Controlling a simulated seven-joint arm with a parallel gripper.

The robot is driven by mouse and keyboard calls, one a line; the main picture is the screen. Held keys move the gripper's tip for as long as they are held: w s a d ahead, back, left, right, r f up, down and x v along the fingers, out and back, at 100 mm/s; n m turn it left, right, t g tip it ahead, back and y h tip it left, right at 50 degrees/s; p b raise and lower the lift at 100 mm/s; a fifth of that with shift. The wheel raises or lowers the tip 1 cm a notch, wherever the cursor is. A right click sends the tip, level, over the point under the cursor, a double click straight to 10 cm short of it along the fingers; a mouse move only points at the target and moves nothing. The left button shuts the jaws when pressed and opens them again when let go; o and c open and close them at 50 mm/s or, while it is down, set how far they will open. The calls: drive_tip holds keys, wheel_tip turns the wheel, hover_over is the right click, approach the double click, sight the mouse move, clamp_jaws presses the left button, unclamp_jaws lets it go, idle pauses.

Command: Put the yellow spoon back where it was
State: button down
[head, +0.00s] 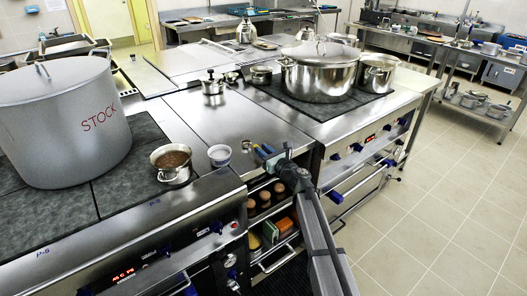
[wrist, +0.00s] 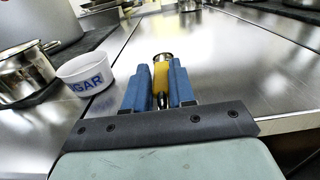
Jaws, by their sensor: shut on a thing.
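My gripper (wrist: 161,85) has blue fingers closed on the sides of the yellow spoon (wrist: 160,73). A yellow part and metallic ends show between the fingers; the rest of the spoon is hidden. In the head view my gripper (head: 266,152) is over the front part of the steel counter, right of the white sugar bowl (head: 220,156). The sugar bowl also shows in the wrist view (wrist: 86,74), left of the fingers and apart from them, with blue lettering. I cannot tell how high the spoon is above the counter.
A small steel pot of brown food (head: 172,164) stands left of the bowl, beside the large STOCK pot (head: 65,120). A big lidded pot (head: 318,75) stands on the right hob. The steel counter (head: 220,118) between the hobs is mostly clear. Open shelves lie below its front edge.

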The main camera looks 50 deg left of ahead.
drive_tip(key=c, duration=0.9)
unclamp_jaws()
drive_tip(key=shift+c, duration=0.2)
drive_tip(key=shift+r, duration=0.1)
